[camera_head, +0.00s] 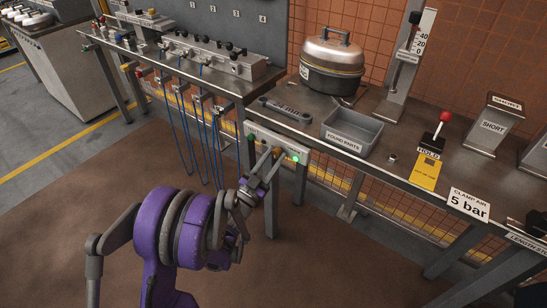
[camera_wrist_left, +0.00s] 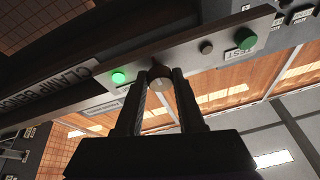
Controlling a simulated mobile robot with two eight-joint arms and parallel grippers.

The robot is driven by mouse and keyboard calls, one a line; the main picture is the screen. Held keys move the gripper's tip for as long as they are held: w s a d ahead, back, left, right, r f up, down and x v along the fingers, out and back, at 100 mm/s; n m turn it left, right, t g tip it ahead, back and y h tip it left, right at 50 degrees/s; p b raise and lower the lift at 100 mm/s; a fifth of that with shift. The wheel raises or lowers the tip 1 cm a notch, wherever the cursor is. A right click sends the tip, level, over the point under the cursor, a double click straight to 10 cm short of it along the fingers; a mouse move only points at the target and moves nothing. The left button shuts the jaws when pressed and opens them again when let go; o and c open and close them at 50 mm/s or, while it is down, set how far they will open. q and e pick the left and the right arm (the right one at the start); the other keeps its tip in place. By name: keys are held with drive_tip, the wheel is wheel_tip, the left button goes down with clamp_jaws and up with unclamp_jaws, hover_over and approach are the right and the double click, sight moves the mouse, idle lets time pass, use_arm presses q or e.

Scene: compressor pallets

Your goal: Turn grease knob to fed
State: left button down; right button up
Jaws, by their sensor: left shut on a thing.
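A pale control panel (camera_head: 262,138) is fixed along the front edge of the bench. It also shows in the wrist view (camera_wrist_left: 190,57), with a lit green lamp (camera_wrist_left: 118,78), a dark round part (camera_wrist_left: 207,47) and a green button (camera_wrist_left: 246,39) marked TEST. My left gripper (camera_head: 271,160) is at this panel, between the green button and the green lamp (camera_head: 295,158). In the wrist view its fingers (camera_wrist_left: 161,82) are shut on a small knob (camera_wrist_left: 158,86) between them. The fingers cover part of the knob. Its setting and any grease or fed label cannot be read. My right gripper is not in view.
On the bench stand a domed compressor (camera_head: 332,65), a grey tray (camera_head: 352,132) marked FOUND PARTS and a red-topped HOLD lever (camera_head: 442,122). Blue cords (camera_head: 213,145) hang left of my gripper. Bench legs stand below the panel; the floor in front is clear.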

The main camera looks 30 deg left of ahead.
use_arm(q)
drive_tip(key=c, duration=0.5)
unclamp_jaws()
drive_tip(key=shift+s, duration=0.15)
drive_tip(key=b+v, duration=0.2)
drive_tip(key=v, duration=0.8)
drive_tip(key=shift+s+f, duration=0.1)
drive_tip(key=shift+s, duration=0.2)
